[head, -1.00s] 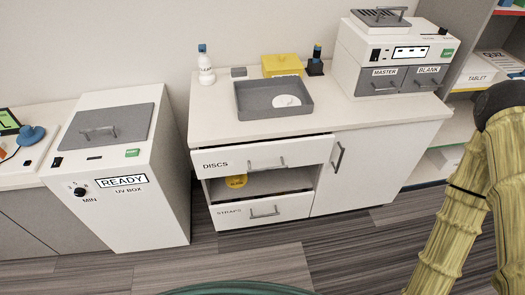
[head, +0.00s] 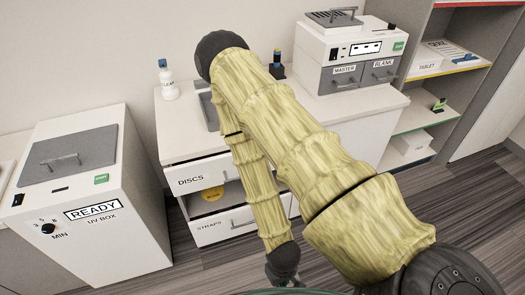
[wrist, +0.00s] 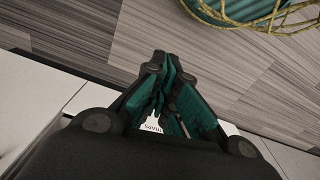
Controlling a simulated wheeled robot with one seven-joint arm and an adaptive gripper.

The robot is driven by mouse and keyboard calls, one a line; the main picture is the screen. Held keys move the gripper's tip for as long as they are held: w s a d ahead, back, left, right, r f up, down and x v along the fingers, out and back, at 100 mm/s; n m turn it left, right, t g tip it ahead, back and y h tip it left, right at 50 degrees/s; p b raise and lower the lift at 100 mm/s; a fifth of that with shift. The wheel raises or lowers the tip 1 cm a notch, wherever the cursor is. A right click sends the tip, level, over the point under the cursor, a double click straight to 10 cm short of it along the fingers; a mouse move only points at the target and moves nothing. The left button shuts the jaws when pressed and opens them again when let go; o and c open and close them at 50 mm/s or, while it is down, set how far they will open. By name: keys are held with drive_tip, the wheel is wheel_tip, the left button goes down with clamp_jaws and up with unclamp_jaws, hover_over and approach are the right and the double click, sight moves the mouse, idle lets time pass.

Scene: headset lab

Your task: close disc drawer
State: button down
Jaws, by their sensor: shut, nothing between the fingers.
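The white disc drawer (head: 196,178), labelled DISCS, is the upper drawer of the white cabinet. In the wrist view, part of a label shows behind the fingers; I see no finger contact with the drawer.
The UV box (head: 98,235) stands left, with floor between. A grey tray (head: 207,112) and a MASTER/BLANK machine (head: 345,50) sit on top.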

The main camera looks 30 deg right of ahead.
drive_tip(key=w+d+r+m+t+h+b, duration=0.15)
drive_tip(key=w+d+r+m, duration=0.25)
drive_tip(key=w+d+m, duration=0.45)
drive_tip(key=w+d+r+m+t+h+b, duration=0.1)
drive_tip(key=w+d+r+m+h+b, duration=0.2)
drive_tip(key=w+d+m, duration=0.5)
drive_tip(key=w+d+r+m+t+y+b, duration=0.1)
drive_tip(key=w+d+r+m+y+b, duration=0.15)
drive_tip(key=w+d+r+m, duration=0.55)
drive_tip(key=w+d+r+m+t+y+b, duration=0.15)
drive_tip(key=r+m+b, duration=0.3)
drive_tip(key=m, duration=0.85)
drive_tip(key=w+d+f+g, duration=0.1)
drive_tip(key=w+d+f, duration=0.1)
drive_tip(key=w+f, duration=0.5)
drive_tip(key=shift+f, duration=0.9)
drive_tip(key=shift+w+b, duration=0.1)
drive_tip(key=shift+b, duration=0.2)
